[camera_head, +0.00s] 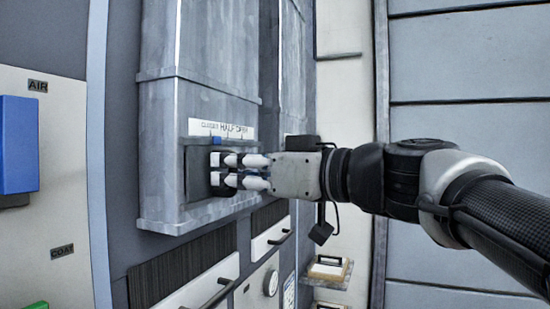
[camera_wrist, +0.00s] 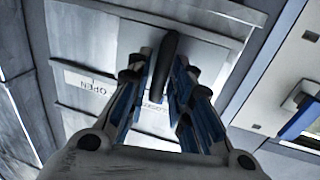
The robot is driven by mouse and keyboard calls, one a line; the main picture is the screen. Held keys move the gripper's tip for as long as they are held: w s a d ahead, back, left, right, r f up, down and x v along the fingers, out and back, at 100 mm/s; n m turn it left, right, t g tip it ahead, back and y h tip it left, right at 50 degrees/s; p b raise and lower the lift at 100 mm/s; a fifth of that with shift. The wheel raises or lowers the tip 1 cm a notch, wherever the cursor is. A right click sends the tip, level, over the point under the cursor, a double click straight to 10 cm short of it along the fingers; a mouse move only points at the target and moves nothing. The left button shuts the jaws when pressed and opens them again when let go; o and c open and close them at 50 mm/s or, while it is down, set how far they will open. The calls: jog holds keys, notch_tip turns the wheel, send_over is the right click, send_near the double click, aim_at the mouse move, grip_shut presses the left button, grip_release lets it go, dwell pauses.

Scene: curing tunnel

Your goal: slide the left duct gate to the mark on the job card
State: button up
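The left duct gate (camera_head: 196,172) is a dark grey plate in the front of the grey duct, under a white scale (camera_head: 222,129) lettered CLOSED, HALF, OPEN. A small blue pointer (camera_head: 217,140) sits just below the scale, towards its CLOSED end. The gate's dark handle (camera_wrist: 167,62) stands between my fingers in the wrist view. My gripper (camera_head: 232,171) reaches in from the right with its fingers apart, one above and one below the handle. A narrow gap seems to show beside the handle. A small bordered sheet (camera_head: 289,292), possibly the job card, is unreadable.
A second duct (camera_head: 293,70) stands close on the right. Below are dark vents, drawer fronts with bar handles (camera_head: 281,237) and a round dial (camera_head: 271,284). A panel at left carries a blue box (camera_head: 18,145) labelled AIR and a COAT label (camera_head: 62,250).

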jog(key=shift+w+a, duration=0.15)
jog(key=shift+a, duration=0.05)
jog(key=shift+d, duration=0.1)
grip_shut()
dwell(0.5)
